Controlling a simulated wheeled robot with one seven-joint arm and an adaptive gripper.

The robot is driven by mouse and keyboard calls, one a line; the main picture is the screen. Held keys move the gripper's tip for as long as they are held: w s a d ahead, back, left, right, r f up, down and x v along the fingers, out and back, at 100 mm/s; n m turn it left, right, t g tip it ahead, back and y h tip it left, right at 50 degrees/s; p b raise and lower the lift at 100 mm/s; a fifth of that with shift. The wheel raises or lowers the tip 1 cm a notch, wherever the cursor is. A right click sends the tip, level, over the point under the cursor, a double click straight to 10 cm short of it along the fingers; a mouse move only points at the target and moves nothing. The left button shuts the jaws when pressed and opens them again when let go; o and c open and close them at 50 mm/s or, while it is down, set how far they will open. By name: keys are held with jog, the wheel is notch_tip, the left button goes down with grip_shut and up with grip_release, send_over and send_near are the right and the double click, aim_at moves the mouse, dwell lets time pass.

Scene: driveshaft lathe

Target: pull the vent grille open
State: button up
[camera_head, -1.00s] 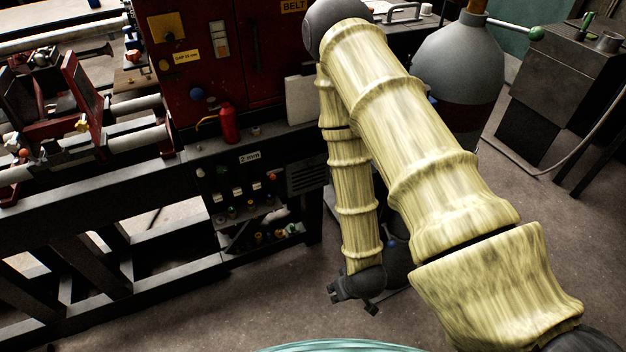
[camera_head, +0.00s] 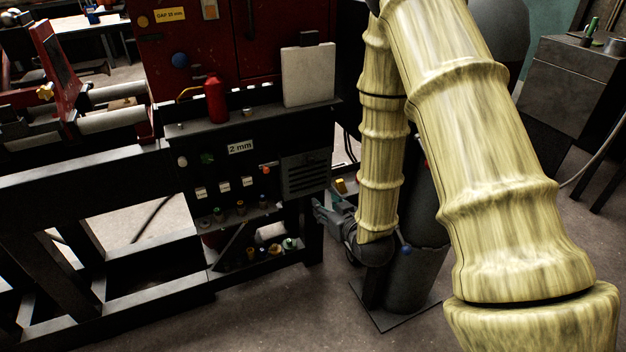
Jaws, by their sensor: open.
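The vent grille (camera_head: 304,176) is a dark, slatted panel at the right end of the black cabinet front, below the worktop. It looks closed, nearly flush with the front. My gripper (camera_head: 320,212) is open and sits just below and right of the grille, beside the cabinet's right end, with its fingers pointing left. It appears empty. I cannot tell whether the fingertips touch the cabinet. The fingertips are small and dark, and their exact depth is unclear.
A red bottle (camera_head: 216,100) and a pale upright board (camera_head: 308,76) stand on the worktop above. Several small knobs and parts sit on the shelf (camera_head: 240,216) left of the grille. A dark grey cylinder (camera_head: 418,215) stands right of my gripper. Floor in front is clear.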

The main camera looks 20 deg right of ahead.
aim_at(312, 162)
jog(key=w+r+t+b, duration=0.1)
jog(key=w+b, duration=0.2)
jog(key=w, duration=0.1)
jog(key=w+d+r+t+b, duration=0.1)
jog(key=w+r+b, duration=0.1)
jog(key=w, duration=0.3)
jog(key=w+r+t+b, duration=0.1)
jog(key=w+b, duration=0.2)
jog(key=w, duration=0.2)
jog(key=shift+w+d+r+t+b, duration=0.2)
jog(key=shift+d+r+t+b, duration=0.1)
jog(key=shift+b, duration=0.1)
grip_shut()
